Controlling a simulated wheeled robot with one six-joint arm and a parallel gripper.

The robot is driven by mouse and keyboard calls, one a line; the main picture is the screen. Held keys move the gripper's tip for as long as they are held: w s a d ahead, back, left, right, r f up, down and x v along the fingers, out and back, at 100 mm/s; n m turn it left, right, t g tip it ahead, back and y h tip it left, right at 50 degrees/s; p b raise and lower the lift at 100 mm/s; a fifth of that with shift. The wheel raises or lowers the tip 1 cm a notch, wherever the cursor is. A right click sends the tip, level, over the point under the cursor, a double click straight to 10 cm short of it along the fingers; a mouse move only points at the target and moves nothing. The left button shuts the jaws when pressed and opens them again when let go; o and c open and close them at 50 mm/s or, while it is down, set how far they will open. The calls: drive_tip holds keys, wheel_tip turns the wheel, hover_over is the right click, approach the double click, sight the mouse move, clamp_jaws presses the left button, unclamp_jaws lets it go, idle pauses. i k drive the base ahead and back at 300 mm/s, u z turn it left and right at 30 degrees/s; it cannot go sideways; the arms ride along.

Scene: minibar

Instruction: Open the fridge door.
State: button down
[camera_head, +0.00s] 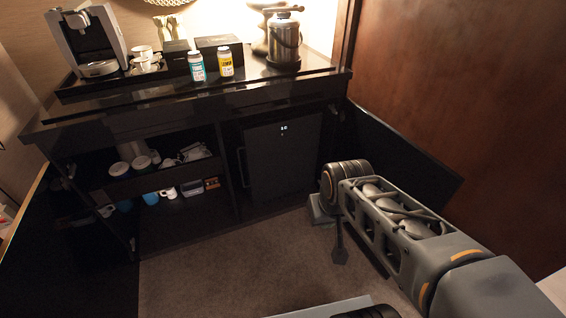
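The fridge is a dark box in the right bay of the black cabinet. Its door (283,160) looks shut, and a small lit display shows near its top. A thin vertical handle (242,167) runs along the door's left side. My gripper (338,250) is to the right of the fridge and nearer to the camera, apart from the door and handle. A dark finger-like part points down over the carpet. The wrist hides part of the gripper, so its opening is unclear. It does not visibly hold anything.
The black cabinet (130,118) bears a coffee machine (92,42), cups, two bottles and a metal ice bucket (284,42). Open shelves with cups are left of the fridge. A dark panel and brown wall (460,90) bound the right. Carpet (235,255) before the fridge is clear.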

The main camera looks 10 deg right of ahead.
sight(281, 154)
drive_tip(key=u, duration=0.45)
drive_tip(key=i, duration=0.8)
drive_tip(key=u, duration=0.8)
